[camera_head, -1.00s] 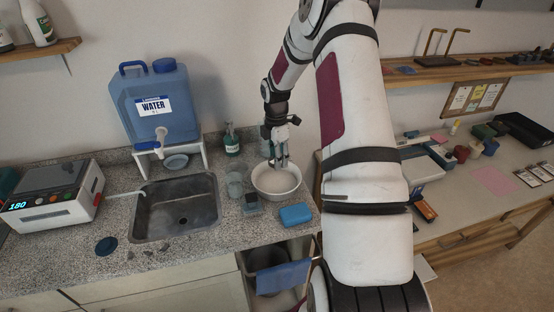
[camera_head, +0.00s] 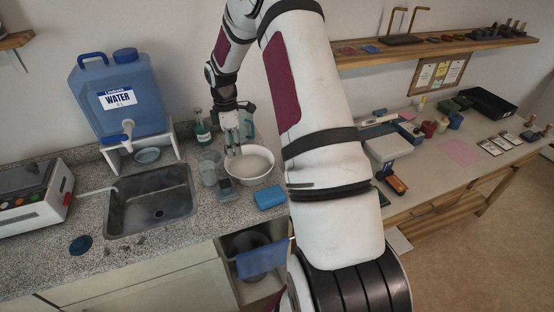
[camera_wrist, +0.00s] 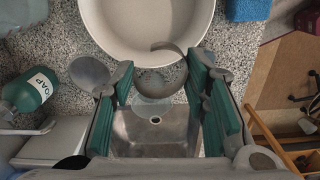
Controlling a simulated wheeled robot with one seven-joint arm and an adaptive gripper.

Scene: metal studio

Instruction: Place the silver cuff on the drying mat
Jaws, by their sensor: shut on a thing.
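My gripper (camera_wrist: 160,90) has green finger pads and is shut on the silver cuff (camera_wrist: 166,47), a thin curved metal band whose upper arc stands out past the fingers. In the wrist view the cuff overlaps the near rim of the white bowl (camera_wrist: 150,22). In the head view my gripper (camera_head: 233,150) is at the left back part of the bowl (camera_head: 262,178); the cuff is too small to make out there. A flat pink sheet (camera_head: 461,152), perhaps the drying mat, lies bare on the right-hand bench, far from my gripper.
A blue sponge (camera_head: 270,198), a glass beaker (camera_head: 209,170) and a soap bottle (camera_head: 202,128) stand close around the bowl. The sink (camera_head: 150,205) is to the left. On the right bench (camera_head: 425,165), pots and a scale stand left of the pink sheet, small cards right of it.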

